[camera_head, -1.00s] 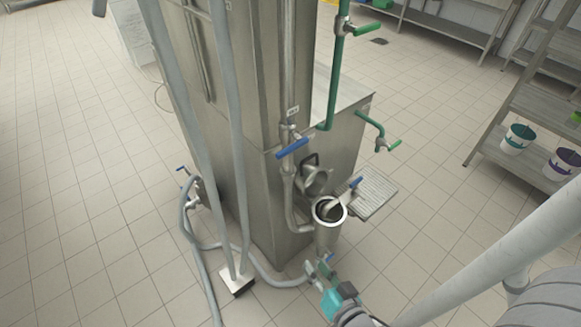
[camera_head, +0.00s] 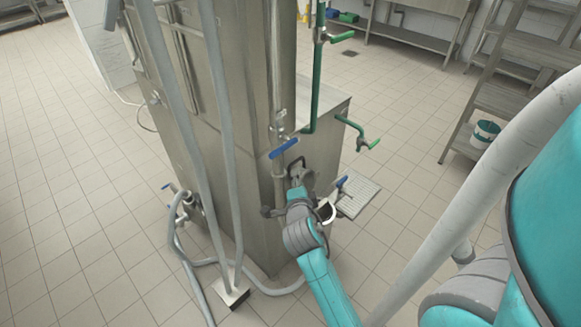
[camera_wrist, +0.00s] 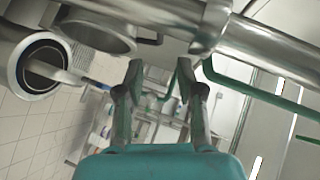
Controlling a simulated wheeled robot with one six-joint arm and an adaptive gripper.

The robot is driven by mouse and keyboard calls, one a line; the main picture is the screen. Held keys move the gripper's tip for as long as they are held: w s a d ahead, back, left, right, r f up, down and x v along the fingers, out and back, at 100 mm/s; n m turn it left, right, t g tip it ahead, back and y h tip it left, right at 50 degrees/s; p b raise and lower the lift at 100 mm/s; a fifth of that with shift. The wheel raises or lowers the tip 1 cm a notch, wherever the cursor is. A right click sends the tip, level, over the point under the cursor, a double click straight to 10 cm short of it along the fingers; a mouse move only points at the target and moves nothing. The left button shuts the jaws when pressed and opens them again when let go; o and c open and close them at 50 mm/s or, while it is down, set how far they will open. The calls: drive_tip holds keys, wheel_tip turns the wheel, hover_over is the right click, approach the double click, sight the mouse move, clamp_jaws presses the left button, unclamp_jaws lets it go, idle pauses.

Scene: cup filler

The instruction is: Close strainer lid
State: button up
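The strainer is an upright steel cylinder (camera_head: 327,211) on the machine's front, mostly hidden behind my arm in the head view. Its open, dark-mouthed end (camera_wrist: 41,66) shows at the left of the wrist view, with a blue-handled item sticking out. A round steel piece, seemingly the strainer lid (camera_head: 307,180), is raised beside the mouth; it also shows in the wrist view (camera_wrist: 100,36). My gripper (camera_wrist: 158,78) is open, with nothing visible between its fingers. In the head view it is close to the lid, largely hidden by my wrist; I cannot tell whether it touches.
A steel pipe (camera_wrist: 270,52) crosses the top of the wrist view, close to the fingers. A blue-handled valve (camera_head: 284,148) sits above the lid. Hoses (camera_head: 184,255) lie at the left; open tiled floor surrounds the machine.

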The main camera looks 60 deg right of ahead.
approach(296, 165)
drive_tip(key=w+d+r, duration=0.2)
drive_tip(key=d, duration=0.1)
drive_tip(key=shift+w+d+r, duration=0.1)
drive_tip(key=shift+w+r, duration=0.25)
drive_tip(key=shift+r, duration=0.05)
clamp_jaws()
